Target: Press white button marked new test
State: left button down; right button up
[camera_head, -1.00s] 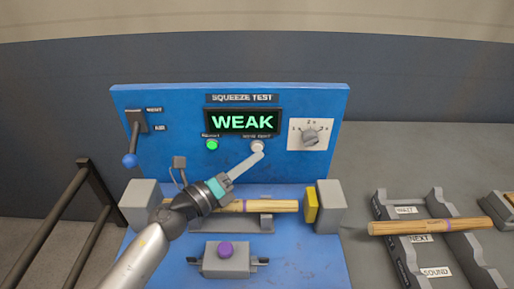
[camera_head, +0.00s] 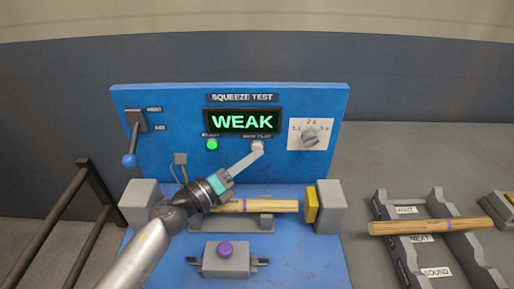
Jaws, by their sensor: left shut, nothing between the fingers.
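The white button (camera_head: 257,145) marked new test is on the upright blue panel (camera_head: 180,100), below the right part of the display (camera_head: 242,121), which reads WEAK in green. My left gripper (camera_head: 258,152) is shut and empty, its fingertips at the button's lower edge. They overlap the button in the picture; I cannot tell whether they press it. My right gripper is not in view.
A green button (camera_head: 212,144) sits left of the white one, a dial (camera_head: 311,137) to its right. A wooden piece (camera_head: 270,206) lies below between grey blocks. A lever with a blue knob (camera_head: 129,160) is at left. Another wooden piece (camera_head: 400,227) rests on the rack at right.

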pick_arm(q)
jog(key=shift+w, duration=0.4)
dwell(0.4)
jog(key=shift+s, duration=0.8)
jog(key=shift+s+p, duration=0.8)
jog(key=shift+s, duration=1.7)
